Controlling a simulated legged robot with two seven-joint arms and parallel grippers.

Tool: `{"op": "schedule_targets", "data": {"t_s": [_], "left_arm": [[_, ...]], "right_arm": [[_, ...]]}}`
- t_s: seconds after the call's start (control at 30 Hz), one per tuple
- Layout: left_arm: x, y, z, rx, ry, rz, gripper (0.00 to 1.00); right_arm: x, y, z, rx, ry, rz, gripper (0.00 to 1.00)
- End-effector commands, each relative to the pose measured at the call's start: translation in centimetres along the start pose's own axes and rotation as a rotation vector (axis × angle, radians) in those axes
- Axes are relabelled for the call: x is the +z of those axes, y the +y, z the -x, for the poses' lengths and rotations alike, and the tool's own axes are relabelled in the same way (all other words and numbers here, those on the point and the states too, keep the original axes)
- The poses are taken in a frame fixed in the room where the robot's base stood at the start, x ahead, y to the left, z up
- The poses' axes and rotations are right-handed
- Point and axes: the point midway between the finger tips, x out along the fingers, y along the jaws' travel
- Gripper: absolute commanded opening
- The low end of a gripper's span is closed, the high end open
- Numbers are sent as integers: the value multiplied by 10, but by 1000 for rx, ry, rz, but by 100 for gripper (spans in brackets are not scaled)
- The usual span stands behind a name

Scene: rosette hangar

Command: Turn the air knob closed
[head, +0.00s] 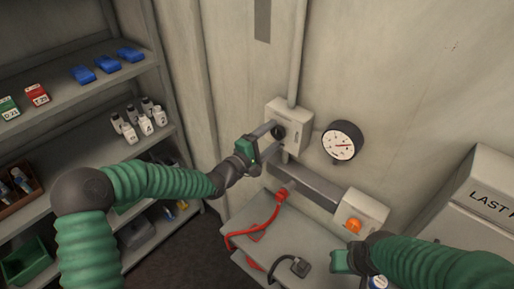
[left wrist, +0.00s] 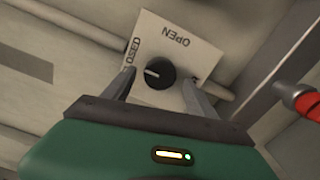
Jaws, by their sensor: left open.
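The air knob (head: 278,132) is a round black knob on a pale wall box (head: 297,118) with a pipe above. In the left wrist view the knob (left wrist: 160,74) has a white mark pointing left, towards the partly hidden CLOSED lettering; OPEN is at the upper right of its white plate (left wrist: 188,42). My left gripper (head: 273,138) is open, its fingers on either side of the knob. In the left wrist view a gap shows between each finger and the knob; I cannot tell the depth. My right gripper (head: 341,262) is low at the right, its fingers not clearly visible.
A round gauge (head: 342,141) is right of the knob box. A box with an orange button (head: 353,225) is below it. A red cable (head: 239,234) and a black plug (head: 299,267) lie on the grey bench. Shelves (head: 60,62) with bottles and blue items stand left.

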Motion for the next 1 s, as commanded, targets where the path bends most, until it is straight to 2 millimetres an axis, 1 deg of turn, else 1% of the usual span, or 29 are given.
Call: {"op": "schedule_targets", "data": {"t_s": [0.03,0.17,0.2,0.4,0.5,0.6,0.7,1.0], "left_arm": [[-3,-4,10,-1,3,-1,66],[-4,-6,45,-2,6,-2,66],[-5,-6,57,-2,6,-3,66],[-5,-4,115,-3,7,-2,66],[-5,-4,136,-4,6,1,66],[-5,-3,150,-3,4,2,66],[-4,-3,155,-4,2,2,66],[-4,-3,156,-3,1,3,66]], "right_arm": [[2,0,-7,0,0,0,36],[5,0,-20,0,-1,0,36],[6,0,-23,0,-1,0,36],[8,0,-33,0,0,0,36],[8,0,-35,0,0,0,36],[8,0,-36,0,0,0,36],[8,0,-36,0,0,0,36],[8,0,-35,0,0,0,36]]}}
